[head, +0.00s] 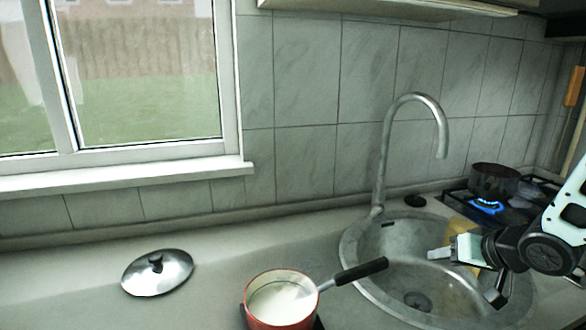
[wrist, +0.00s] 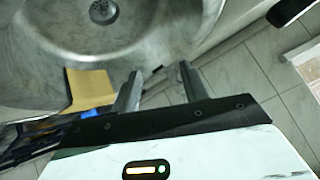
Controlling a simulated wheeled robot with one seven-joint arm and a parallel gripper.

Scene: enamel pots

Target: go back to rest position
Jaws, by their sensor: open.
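My gripper (head: 466,272) is over the right part of the sink in the head view, with its fingers apart and nothing between them. In the wrist view my gripper (wrist: 158,82) also shows two separate grey fingers with an empty gap, near the sink's rim. My arm reaches in from the right edge of the head view. The gripper touches no pot or lid that I can see.
A red pot (head: 282,315) with pale contents and a black handle stands left of the sink (head: 352,262). A metal lid (head: 175,272) lies further left. A dark pot (head: 494,180) stands by a lit blue burner (head: 487,205). A tall tap (head: 384,155) rises behind the sink.

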